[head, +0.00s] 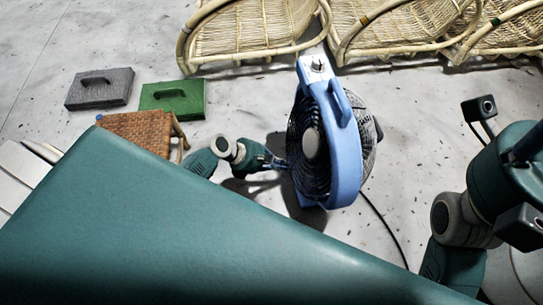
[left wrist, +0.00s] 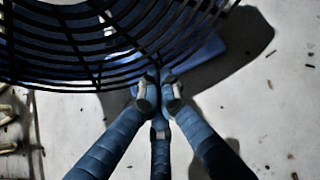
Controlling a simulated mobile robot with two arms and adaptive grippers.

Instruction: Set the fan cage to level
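The blue fan (head: 345,150) stands on the floor in the middle of the head view. Its round black wire cage (head: 308,145) is tilted steeply, facing left. My left gripper (head: 281,163) reaches in from the left to the lower left edge of the cage. In the left wrist view, the cage wires (left wrist: 110,45) fill the top left, and the fingertips of my left gripper (left wrist: 160,88) are close together at the cage's lower edge. I see nothing clearly held between them; whether they touch the wires is unclear. My right gripper is out of view.
Rattan chair frames (head: 255,35) stand behind the fan. A black cable (head: 385,222) runs from the fan.

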